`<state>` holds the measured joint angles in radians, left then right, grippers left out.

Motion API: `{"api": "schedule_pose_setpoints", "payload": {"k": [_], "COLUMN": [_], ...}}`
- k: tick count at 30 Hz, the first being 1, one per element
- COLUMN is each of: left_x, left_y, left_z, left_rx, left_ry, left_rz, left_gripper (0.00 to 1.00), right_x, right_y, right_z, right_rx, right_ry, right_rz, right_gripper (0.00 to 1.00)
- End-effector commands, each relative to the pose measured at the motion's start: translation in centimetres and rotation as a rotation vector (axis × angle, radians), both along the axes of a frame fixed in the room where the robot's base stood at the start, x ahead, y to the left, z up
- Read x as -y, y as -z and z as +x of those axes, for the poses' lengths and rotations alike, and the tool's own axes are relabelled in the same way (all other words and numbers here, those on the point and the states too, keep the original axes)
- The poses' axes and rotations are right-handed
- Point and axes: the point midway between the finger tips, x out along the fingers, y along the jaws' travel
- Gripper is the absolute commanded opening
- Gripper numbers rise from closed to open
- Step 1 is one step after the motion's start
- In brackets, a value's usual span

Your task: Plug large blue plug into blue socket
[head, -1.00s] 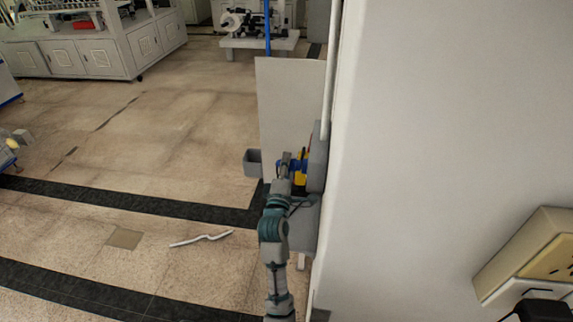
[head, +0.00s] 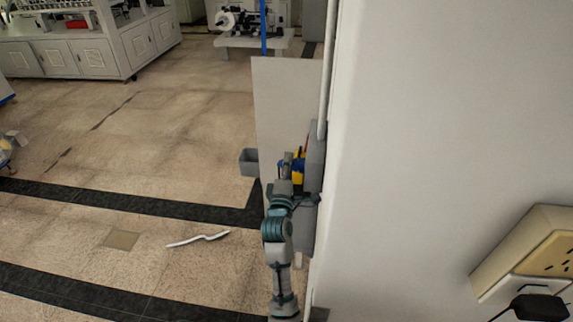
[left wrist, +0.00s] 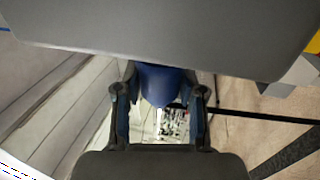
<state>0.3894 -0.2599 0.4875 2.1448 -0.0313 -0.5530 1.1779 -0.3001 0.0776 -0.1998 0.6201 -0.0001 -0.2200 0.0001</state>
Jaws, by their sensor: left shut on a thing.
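My left gripper (head: 286,167) is beside a grey box (head: 316,155) on the side of the white wall or column. In the left wrist view the gripper (left wrist: 161,82) is shut on a blue cylindrical part, the large blue plug (left wrist: 160,88). A grey surface (left wrist: 160,28) crosses the top of that view and hides the plug's far end. My right gripper is not in view.
The white wall (head: 430,120) fills the right side. A beige outlet box (head: 535,250) and a black plug (head: 540,307) are at lower right. A small grey bin (head: 249,162) is left of the gripper. The tiled floor at left is mostly open, with a white strip (head: 197,239).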

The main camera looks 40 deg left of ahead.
Motion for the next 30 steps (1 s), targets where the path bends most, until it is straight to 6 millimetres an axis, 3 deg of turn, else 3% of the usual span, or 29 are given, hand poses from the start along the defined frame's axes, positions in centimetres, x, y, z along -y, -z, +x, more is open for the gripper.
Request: {"api": "schedule_pose_setpoints", "payload": {"k": [1, 2, 5, 16, 24, 30], "left_x": [0.2, 0.2, 0.3, 0.6, 2.6, 3.4], "left_y": [0.0, 0.0, 0.0, 0.2, 1.4, 1.9], "left_z": [0.1, 0.1, 0.1, -0.4, -4.4, -6.2], "left_rx": [-0.001, -0.001, -0.001, -0.002, -0.002, -0.001], "left_ry": [0.006, 0.006, 0.006, 0.006, 0.004, 0.005], "left_rz": [-0.002, -0.002, -0.002, -0.002, -0.005, -0.005], "left_gripper": [0.03, 0.47, 0.69, 0.69, 0.69, 0.69], "right_x": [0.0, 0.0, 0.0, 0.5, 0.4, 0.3], "right_y": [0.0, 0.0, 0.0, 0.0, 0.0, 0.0], "right_z": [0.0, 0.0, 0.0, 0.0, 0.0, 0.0], "right_rx": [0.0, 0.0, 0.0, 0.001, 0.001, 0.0], "right_ry": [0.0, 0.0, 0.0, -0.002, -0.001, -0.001], "right_rz": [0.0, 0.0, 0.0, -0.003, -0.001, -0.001], "right_gripper": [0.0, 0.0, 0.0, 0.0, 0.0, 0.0]}}
